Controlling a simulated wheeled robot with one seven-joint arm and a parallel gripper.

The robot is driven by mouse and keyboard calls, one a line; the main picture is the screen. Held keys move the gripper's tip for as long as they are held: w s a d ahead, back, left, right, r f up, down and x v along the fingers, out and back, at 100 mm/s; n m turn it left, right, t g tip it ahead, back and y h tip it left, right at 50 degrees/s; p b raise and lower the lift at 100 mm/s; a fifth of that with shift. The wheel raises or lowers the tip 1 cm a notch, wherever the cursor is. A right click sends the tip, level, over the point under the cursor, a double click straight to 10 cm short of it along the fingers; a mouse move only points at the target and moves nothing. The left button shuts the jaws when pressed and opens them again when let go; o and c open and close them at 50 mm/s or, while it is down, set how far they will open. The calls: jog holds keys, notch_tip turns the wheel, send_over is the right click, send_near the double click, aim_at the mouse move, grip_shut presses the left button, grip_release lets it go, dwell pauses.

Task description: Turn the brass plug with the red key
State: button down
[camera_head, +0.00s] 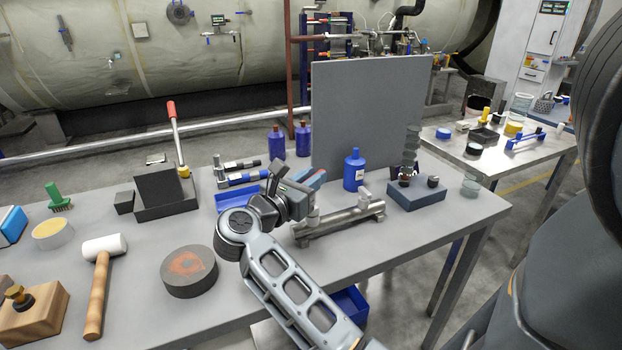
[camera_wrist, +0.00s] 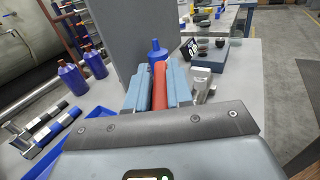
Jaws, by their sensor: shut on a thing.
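My gripper (camera_head: 313,179) is above the middle of the grey bench. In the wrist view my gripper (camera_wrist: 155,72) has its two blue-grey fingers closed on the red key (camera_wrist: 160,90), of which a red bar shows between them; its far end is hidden. A steel pipe fixture (camera_head: 340,224) with upright fittings lies on the bench just right of and below my gripper. Part of this fixture (camera_wrist: 202,84) shows close to the right finger in the wrist view. A brass-coloured piece (camera_head: 15,292) stands on a wooden block at lower left; I cannot tell whether it is the brass plug.
A tall grey panel (camera_head: 370,110) stands behind my gripper. A blue bottle (camera_head: 354,172) and a blue-grey block (camera_head: 417,194) stand to the right. A blue tray (camera_head: 232,199), a dark round disc (camera_head: 188,271) and a mallet (camera_head: 101,270) are to the left. The bench's front right is clear.

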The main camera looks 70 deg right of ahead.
jog(key=c, duration=0.9)
grip_release()
jog(key=shift+b+v, duration=1.05)
jog(key=shift+v, duration=2.8)
jog(key=c, duration=0.4)
jog(key=shift+o, duration=0.2)
